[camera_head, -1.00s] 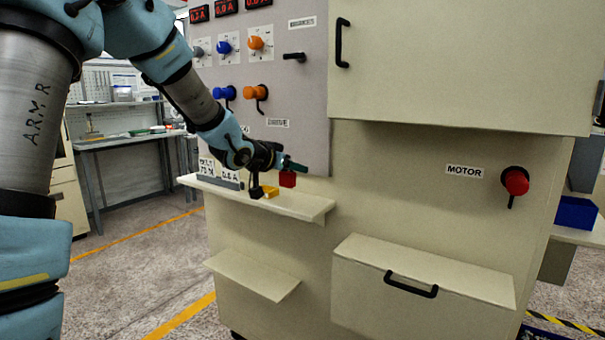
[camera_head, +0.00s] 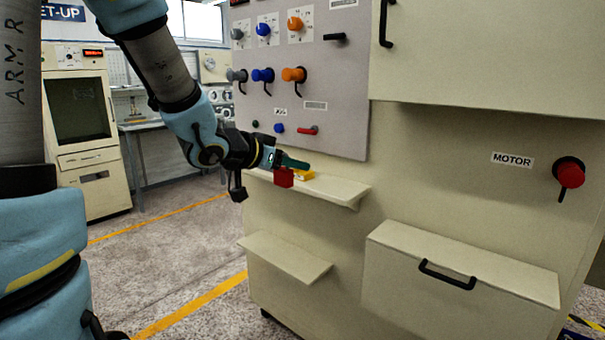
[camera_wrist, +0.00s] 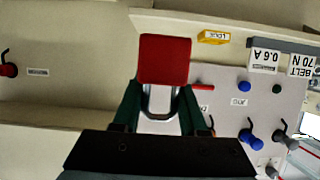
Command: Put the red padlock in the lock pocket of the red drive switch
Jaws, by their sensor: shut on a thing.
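The red padlock (camera_wrist: 164,59) is held by its grey shackle between the two green fingers of my gripper (camera_wrist: 158,112). In the head view the padlock (camera_head: 283,177) hangs at the end of my gripper (camera_head: 292,161), in front of the upper shelf. The red drive switch (camera_head: 569,173) is a round red knob with a dark part below it, right of the MOTOR label, well to the right of my gripper. It also shows at the left edge of the wrist view (camera_wrist: 8,70). Its lock pocket cannot be made out clearly.
The upper shelf (camera_head: 345,188) carries a yellow labelled block (camera_wrist: 213,37). A lower shelf (camera_head: 285,257) and a drawer-like box with a black handle (camera_head: 447,274) stick out of the cabinet. Orange and blue knobs sit on the grey panel (camera_head: 340,100). The space before the MOTOR label (camera_head: 512,160) is clear.

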